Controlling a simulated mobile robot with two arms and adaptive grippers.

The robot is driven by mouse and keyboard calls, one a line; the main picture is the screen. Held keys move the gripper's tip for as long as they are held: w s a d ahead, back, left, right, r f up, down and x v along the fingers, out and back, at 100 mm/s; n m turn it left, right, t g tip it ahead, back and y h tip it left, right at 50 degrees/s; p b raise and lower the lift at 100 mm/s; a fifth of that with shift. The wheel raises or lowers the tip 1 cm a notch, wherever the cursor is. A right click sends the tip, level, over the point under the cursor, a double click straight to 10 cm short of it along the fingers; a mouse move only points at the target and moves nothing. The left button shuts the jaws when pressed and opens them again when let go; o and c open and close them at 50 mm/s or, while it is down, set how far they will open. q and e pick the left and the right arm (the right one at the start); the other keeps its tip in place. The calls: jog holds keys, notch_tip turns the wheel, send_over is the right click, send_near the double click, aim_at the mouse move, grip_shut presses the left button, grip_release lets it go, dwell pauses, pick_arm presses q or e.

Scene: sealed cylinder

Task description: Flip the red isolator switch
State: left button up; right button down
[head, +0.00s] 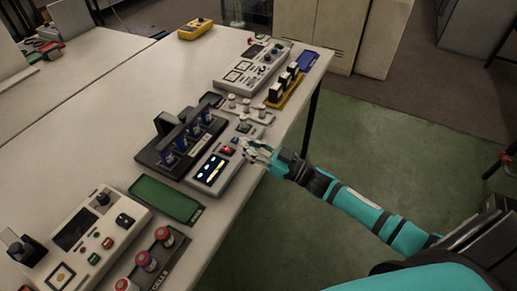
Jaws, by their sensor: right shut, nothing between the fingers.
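The red isolator switch (227,151) is a small red part on the top of a grey box with a lit display (211,170), near the table's right edge. My right gripper (247,146) is shut and empty. Its fingertips are just to the right of the red switch, over the box's right side. I cannot tell whether they touch the box or the switch. The switch's position is too small to read. My left gripper is not in view.
A dark rack with blue-topped parts (172,155) stands left of the box. A green tray (165,199) lies in front. Several small metal cylinders (246,104) and a yellow holder (283,92) are behind.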

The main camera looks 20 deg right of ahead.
aim_at(237, 157)
jog(key=x, duration=0.4)
jog(key=shift+w+r+p, duration=0.1)
jog(key=shift+r+p, duration=0.05)
jog(key=shift+p, duration=0.15)
notch_tip(237, 157, down, 3)
jog(key=shift+a+r, duration=0.15)
jog(key=shift+r, duration=0.1)
jog(key=shift+f, duration=0.85)
